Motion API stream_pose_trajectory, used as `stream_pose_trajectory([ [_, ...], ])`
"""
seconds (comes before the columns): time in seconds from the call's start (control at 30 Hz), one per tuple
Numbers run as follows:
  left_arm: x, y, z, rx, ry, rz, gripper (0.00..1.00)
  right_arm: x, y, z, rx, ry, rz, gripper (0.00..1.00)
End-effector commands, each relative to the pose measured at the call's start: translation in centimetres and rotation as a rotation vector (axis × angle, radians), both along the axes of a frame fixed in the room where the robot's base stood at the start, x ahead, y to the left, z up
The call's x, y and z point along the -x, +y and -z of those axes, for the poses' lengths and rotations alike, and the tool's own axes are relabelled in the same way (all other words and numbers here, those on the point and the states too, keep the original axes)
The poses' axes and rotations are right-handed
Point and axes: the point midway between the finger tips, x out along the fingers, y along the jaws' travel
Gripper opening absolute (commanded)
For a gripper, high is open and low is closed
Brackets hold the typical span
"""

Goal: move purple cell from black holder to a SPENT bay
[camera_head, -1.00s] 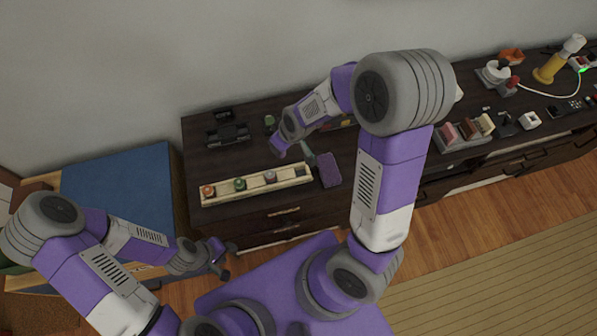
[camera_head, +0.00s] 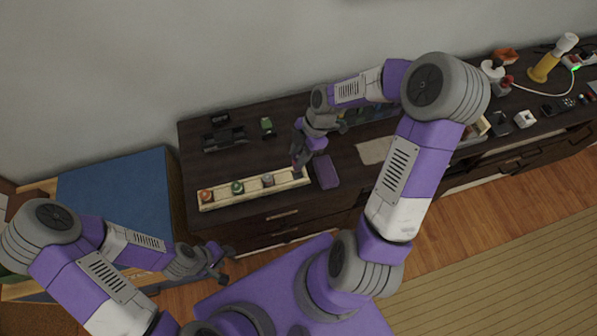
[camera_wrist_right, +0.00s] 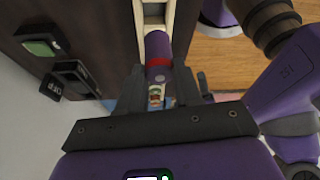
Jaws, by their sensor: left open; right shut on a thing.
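The purple cell (camera_wrist_right: 158,48) with a red band is between the fingers of my right gripper (camera_wrist_right: 160,92), which is shut on it. In the head view my right gripper (camera_head: 297,164) is at the right end of a long cream tray (camera_head: 228,197), and the cell is too small to tell there. The tray also shows beyond the cell in the wrist view (camera_wrist_right: 148,12); I cannot tell whether they touch. A black holder (camera_head: 225,139) lies behind the tray. SPENT lettering is not readable. My left gripper (camera_head: 222,270) is open and empty, in front of the cabinet.
Several round-topped cells, including a green one (camera_head: 237,187), stand in the tray. A purple pad (camera_head: 325,172) lies right of it, with a beige sheet (camera_head: 376,150) farther right. A small green-topped device (camera_head: 267,126) is behind. A yellow lamp (camera_head: 545,68) stands far right.

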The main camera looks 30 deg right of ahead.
Motion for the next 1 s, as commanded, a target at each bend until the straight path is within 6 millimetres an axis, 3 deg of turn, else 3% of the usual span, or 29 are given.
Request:
stream_pose_trajectory([
  [0.1,0.0,0.0,0.8,0.0,0.0,0.0,0.43,0.1,0.1,2.7,-0.002,0.003,0.0,0.0],
  [0.37,0.0,0.0,1.3,0.0,0.0,0.0,0.43,0.0,0.0,4.9,-0.001,0.002,0.003,0.0],
  [0.57,0.0,0.0,2.1,0.0,0.0,0.0,0.43,0.0,0.1,7.8,0.0,0.002,0.004,0.0],
  [0.97,0.0,0.0,2.3,0.0,0.0,0.0,0.43,0.0,0.0,8.4,0.0,0.0,0.004,0.0],
  [1.0,0.0,0.0,2.2,0.0,0.0,0.0,0.43,0.0,0.0,8.3,0.001,0.0,0.004,0.4],
])
